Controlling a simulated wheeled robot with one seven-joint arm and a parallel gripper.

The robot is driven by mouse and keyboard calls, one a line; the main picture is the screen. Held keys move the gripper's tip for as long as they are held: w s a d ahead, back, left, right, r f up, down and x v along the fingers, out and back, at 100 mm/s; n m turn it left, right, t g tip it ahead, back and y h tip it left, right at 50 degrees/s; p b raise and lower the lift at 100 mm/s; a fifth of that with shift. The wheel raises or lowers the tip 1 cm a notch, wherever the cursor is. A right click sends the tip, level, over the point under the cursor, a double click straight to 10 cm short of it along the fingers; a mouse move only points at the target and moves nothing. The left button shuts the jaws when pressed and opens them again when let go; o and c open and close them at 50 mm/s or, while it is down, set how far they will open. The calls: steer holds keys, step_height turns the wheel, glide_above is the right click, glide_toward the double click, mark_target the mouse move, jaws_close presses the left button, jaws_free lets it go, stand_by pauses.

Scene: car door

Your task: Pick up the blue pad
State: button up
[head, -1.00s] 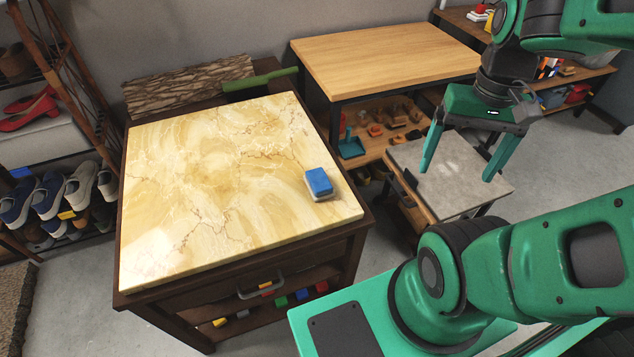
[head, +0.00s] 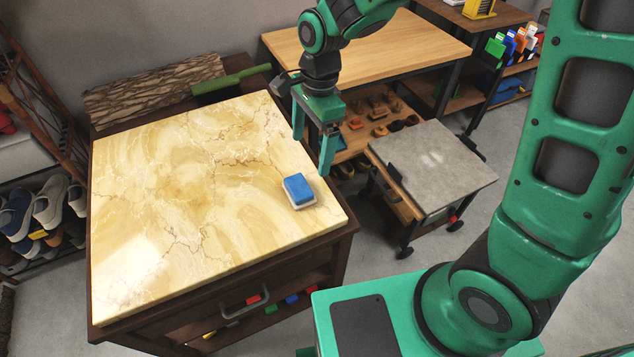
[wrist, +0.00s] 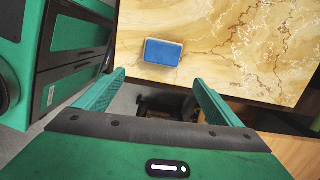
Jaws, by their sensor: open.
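The blue pad (head: 298,187) has a pale underside and lies flat near the right edge of the yellow marble-topped cabinet (head: 180,190). In the wrist view the pad (wrist: 163,53) shows whole, ahead of the fingertips and roughly centred between them. My gripper (head: 312,155) is open and empty. It hangs above the cabinet's right edge, a little beyond the pad in the head view, with its fingers pointing down. The fingers (wrist: 160,90) are apart from the pad. Nothing hides the pad in either view.
A log piece (head: 155,88) and a green rolling-pin-like object (head: 231,80) lie behind the marble top. A wooden table (head: 375,50) stands behind my gripper. A grey-topped cart (head: 435,165) stands to the right. The rest of the marble is clear.

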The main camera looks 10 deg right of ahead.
steer(key=a+f, duration=0.1)
steer(key=a, duration=0.1)
glide_above(298, 184)
steer(key=d, duration=0.1)
steer(key=shift+m, duration=0.3)
steer(key=f, duration=0.5)
steer(key=shift+w+d+f, duration=0.1)
steer(key=shift+d, duration=0.1)
steer(key=shift+a+f, duration=0.2)
steer(key=shift+f, duration=0.7)
steer(key=shift+a+f, duration=0.15)
steer(key=shift+f, duration=0.7)
steer(key=shift+a+f, duration=0.2)
steer(key=shift+f, duration=0.7)
steer(key=c, duration=1.3)
steer(key=shift+o, duration=0.2)
steer(key=shift+r, duration=0.1)
